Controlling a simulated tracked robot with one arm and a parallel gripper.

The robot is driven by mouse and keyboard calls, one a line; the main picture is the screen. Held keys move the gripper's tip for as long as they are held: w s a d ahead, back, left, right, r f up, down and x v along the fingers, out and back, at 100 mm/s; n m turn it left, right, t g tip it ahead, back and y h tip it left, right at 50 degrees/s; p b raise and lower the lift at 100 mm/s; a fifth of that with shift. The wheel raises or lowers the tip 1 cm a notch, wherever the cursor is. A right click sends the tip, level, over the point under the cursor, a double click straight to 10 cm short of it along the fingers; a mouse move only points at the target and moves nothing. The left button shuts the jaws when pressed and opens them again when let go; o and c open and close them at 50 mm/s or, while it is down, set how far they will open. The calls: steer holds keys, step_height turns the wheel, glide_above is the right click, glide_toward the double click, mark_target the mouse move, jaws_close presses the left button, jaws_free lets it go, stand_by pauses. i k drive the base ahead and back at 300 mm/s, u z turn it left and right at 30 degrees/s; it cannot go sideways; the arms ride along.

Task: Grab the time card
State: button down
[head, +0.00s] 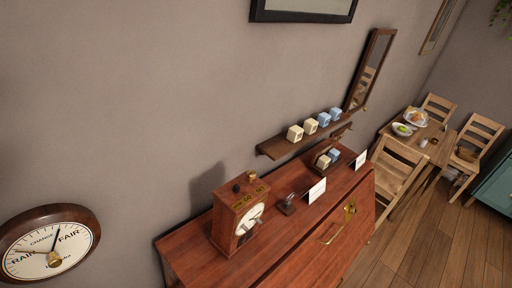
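Two small white cards stand on the reddish wooden cabinet (187,257). One card (317,190) is near the middle of its top, beside a small dark stand, and the other card (361,160) is farther right, by a dark tray. The marks on them are too small to read, so I cannot tell which is the time card. A wooden clock box (227,222) with a white dial stands on the cabinet's left part. My gripper is not in view.
A round barometer (20,258) is at the lower left. A wall shelf (277,149) holds several pale and blue cubes above the cabinet. The tray (318,166) holds more cubes. A chair (397,172) and dining table stand to the right, with open wooden floor (440,240) in front.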

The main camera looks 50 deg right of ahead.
mark_target(318, 190)
steer(key=k, duration=0.5)
steer(key=z, duration=1.95)
steer(key=k, duration=1.05)
steer(key=u, duration=0.55)
steer(key=i, duration=1)
steer(key=z, duration=0.05)
